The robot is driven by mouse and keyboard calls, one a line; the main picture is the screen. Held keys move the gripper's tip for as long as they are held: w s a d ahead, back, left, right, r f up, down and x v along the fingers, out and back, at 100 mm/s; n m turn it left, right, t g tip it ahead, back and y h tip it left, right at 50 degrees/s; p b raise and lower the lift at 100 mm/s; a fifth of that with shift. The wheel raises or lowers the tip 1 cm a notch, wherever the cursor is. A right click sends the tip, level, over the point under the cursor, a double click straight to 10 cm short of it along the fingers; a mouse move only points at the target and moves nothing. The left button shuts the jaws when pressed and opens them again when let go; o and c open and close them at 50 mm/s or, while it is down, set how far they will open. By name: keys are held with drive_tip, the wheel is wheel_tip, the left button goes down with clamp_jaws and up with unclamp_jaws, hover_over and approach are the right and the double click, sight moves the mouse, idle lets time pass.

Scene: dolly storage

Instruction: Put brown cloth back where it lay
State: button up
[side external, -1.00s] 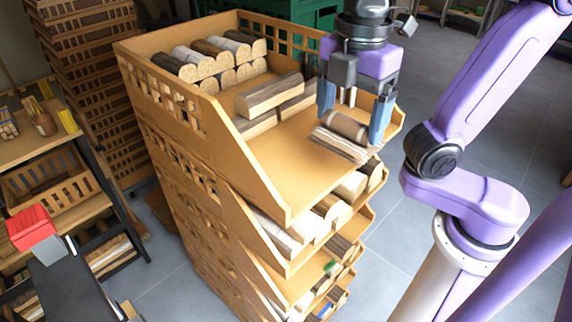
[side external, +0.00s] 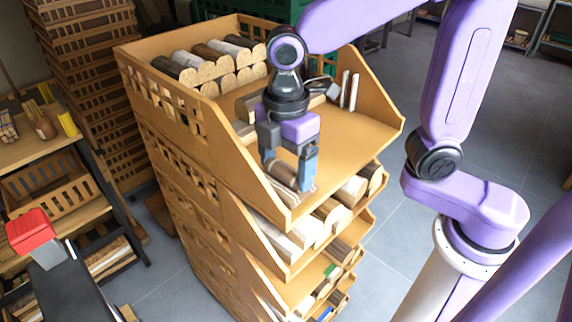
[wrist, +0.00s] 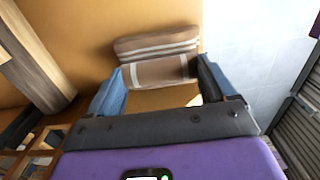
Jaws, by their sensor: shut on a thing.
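My gripper (side external: 288,181) is over the front left corner of the top wooden crate (side external: 355,140), its fingers pointing down. It is shut on the brown cloth (side external: 282,173), a brown bundle with pale stripes. In the wrist view the brown cloth (wrist: 158,72) spans between the two blue fingertips (wrist: 158,80). A striped brown and white part lies just beyond it, above the crate floor. I cannot tell whether the cloth touches the floor.
Several cut logs (side external: 205,65) are stacked at the back left of the top crate. Two thin pale pieces (side external: 349,90) stand upright at its back right. The crate's right floor is bare. Lower crates hold more logs (side external: 328,207). A red block (side external: 28,230) is at the far left.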

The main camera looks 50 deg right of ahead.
sight(286, 168)
drive_tip(key=shift+f, duration=0.35)
drive_tip(key=o, duration=0.9)
drive_tip(key=shift+f, duration=0.15)
drive_tip(key=shift+o, duration=0.2)
wheel_tip(286, 168, up, 12)
drive_tip(key=shift+r, duration=0.2)
drive_tip(key=s+d+f+m, duration=0.5)
drive_tip(key=s+d+f, duration=0.9)
drive_tip(key=shift+s+d+f, duration=0.15)
drive_tip(key=shift+s+d, duration=0.1)
drive_tip(key=shift+s, duration=0.1)
